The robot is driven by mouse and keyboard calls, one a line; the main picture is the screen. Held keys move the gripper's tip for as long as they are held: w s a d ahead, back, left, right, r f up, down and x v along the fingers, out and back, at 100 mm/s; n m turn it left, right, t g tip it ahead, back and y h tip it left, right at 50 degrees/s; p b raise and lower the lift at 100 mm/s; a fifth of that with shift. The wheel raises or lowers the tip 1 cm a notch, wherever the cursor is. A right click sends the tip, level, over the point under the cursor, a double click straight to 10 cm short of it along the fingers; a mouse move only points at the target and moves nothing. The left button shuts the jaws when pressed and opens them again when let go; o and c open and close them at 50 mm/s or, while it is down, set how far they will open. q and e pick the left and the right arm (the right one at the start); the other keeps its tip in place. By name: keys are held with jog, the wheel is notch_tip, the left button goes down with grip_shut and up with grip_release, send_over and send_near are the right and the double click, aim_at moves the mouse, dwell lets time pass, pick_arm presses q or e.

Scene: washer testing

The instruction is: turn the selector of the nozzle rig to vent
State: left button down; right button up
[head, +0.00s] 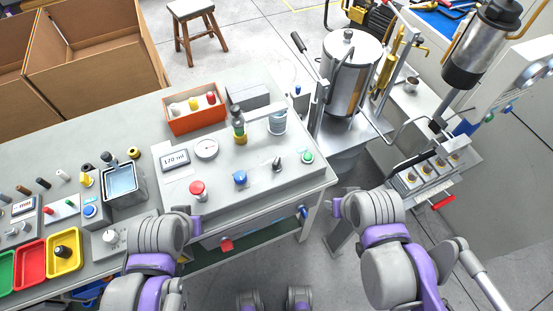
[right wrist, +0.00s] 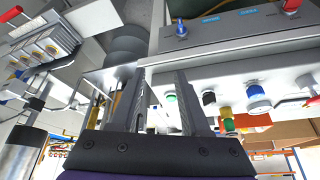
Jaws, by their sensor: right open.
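On the grey console, a black pointer knob (head: 277,163) stands between a blue knob (head: 240,178) and a green button (head: 307,157). The black knob also shows in the right wrist view (right wrist: 209,98). A blue-handled knob (head: 304,212) sits on the front panel below; in the right wrist view (right wrist: 181,28) blue labels, too small to read, lie beside it. I cannot tell which knob is the selector, nor its setting.
A steel tank (head: 350,75) and a machine with a red handle (head: 443,202) stand right. Floor between bench and machine is free.

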jog(key=w+a+r+m+g, duration=0.25)
jog(key=w+a+r, duration=0.35)
jog(key=w, duration=0.4)
jog(key=m+g+b, duration=0.1)
jog(key=m+g, duration=0.1)
jog(key=g, duration=0.1)
send_over(277, 160)
jog(key=shift+t, duration=0.25)
notch_tip(277, 160, down, 11)
jog(key=shift+s+f+b, duration=0.1)
jog(key=shift+f+b, duration=0.05)
jog(key=shift+b, duration=0.3)
grip_shut()
